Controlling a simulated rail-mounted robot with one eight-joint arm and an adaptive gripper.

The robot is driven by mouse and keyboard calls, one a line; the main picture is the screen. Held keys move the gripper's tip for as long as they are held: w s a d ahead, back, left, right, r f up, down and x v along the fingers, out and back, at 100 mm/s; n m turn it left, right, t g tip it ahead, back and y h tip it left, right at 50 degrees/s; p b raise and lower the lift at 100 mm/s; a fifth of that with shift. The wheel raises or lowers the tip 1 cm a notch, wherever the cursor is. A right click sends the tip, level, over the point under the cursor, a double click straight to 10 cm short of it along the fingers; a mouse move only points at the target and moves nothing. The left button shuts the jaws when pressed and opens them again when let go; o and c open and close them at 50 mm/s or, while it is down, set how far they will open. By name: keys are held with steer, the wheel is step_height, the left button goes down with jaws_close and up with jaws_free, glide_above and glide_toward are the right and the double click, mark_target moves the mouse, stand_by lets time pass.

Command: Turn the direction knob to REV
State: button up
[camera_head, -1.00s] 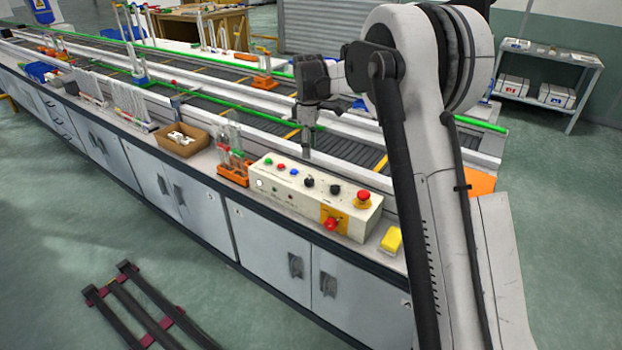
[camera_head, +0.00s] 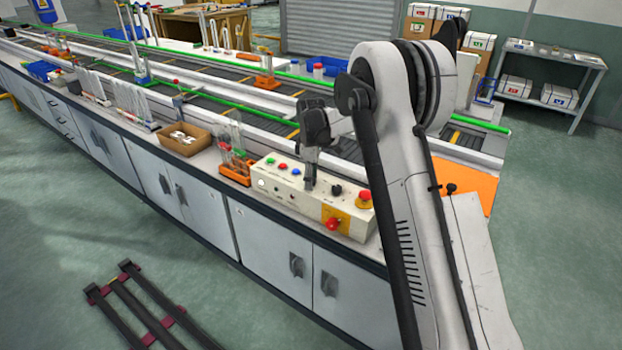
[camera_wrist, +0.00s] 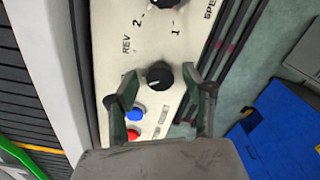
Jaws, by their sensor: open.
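The cream control panel (camera_head: 285,194) stands on the front bench. In the wrist view, the black direction knob (camera_wrist: 160,75) has the REV label beyond it to the upper left. Its white mark faces the lower left of the picture, away from REV. My gripper (camera_head: 309,186) is over the panel, pointing down. In the wrist view, its open fingers (camera_wrist: 153,88) are on either side of the direction knob. I cannot tell whether they touch it. In the head view, my gripper hides this knob. The speed knob (camera_wrist: 165,3) is partly cut off at the top.
A red emergency button (camera_head: 365,195) and a yellow-backed red switch (camera_head: 333,222) are at the panel's right. Blue (camera_wrist: 136,113) and red (camera_wrist: 134,135) buttons are close to my fingers. A tube rack (camera_head: 235,174) stands left of the panel. The conveyor lies behind.

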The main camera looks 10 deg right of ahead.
jaws_close()
steer(key=shift+m+b, duration=0.3)
steer(key=shift+m, duration=0.1)
steer(key=m+b, duration=0.2)
steer(key=m, duration=0.2)
steer(key=shift+m+b, duration=0.3)
steer(key=m+b, duration=0.2)
steer(key=m, duration=0.4)
steer(key=shift+m, duration=0.4)
